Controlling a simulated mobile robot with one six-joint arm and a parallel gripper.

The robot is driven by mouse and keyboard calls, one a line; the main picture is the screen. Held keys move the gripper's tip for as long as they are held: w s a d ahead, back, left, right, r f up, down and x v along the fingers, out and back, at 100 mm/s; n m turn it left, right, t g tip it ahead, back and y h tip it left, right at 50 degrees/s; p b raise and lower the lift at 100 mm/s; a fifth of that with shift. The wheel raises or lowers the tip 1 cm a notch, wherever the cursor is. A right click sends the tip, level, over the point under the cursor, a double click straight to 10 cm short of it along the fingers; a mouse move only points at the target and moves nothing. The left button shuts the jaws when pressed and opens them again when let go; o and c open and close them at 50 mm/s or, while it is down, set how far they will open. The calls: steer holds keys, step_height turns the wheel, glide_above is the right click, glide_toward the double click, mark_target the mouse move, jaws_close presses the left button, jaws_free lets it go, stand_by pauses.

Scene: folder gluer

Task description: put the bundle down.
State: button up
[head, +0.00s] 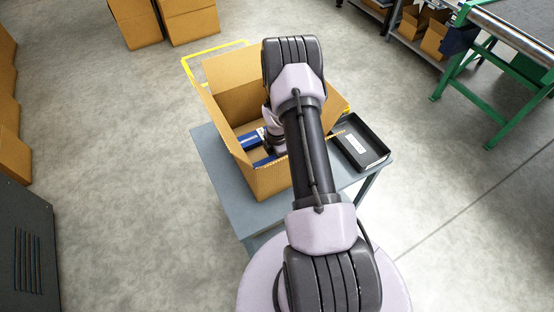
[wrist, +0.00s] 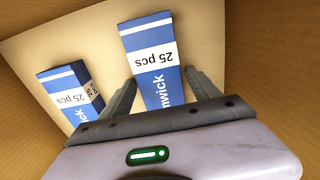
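The bundle (wrist: 155,85), blue with a white band reading "25 pcs", lies inside the open cardboard carton (head: 268,182). My gripper (wrist: 160,75) is reached down into the carton, with one finger on each side of this bundle in the wrist view. A narrow gap shows between the fingers and the bundle's sides, so the gripper looks open around it. A second similar blue bundle (wrist: 65,92) lies to the left on the carton floor. In the head view my arm hides much of the carton's inside and the fingers.
The carton stands on a grey table (head: 224,185). A black tray (head: 360,146) with a white label sits on the table to the right of the carton. The carton walls stand close around my gripper. A green-framed conveyor (head: 500,45) stands at the upper right.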

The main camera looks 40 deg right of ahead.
steer(key=w+a+r+m+p, duration=0.1)
steer(key=a+r, duration=0.1)
steer(key=r, duration=0.7)
steer(key=w+a+r+m+t+p, duration=0.1)
steer(key=a+r+m+p, duration=0.1)
steer(key=r, duration=0.7)
steer(key=w+a+r+m+p, duration=0.1)
steer(key=a+r, duration=0.2)
steer(key=r, duration=0.6)
steer(key=s+a+r+m+t, duration=0.1)
steer(key=s+a+r+m, duration=0.15)
steer(key=a+r, duration=0.4)
steer(key=s+a+r+m+t, duration=0.1)
steer(key=s+a+r+m, duration=0.1)
steer(key=a+r+m, duration=0.4)
steer(key=s+a+r+m+t+y+b, duration=0.1)
steer(key=s+a+r+m, duration=0.1)
steer(key=s+a, duration=0.3)
steer(key=s+a+r+m+t+y+b, duration=0.1)
steer(key=s+a+m, duration=0.4)
steer(key=s, duration=0.6)
step_height(320, 180, up, 2)
steer(key=shift+s+a+r+t+b, duration=0.15)
steer(key=shift+a+t+b, duration=0.3)
steer(key=shift+b, duration=0.3)
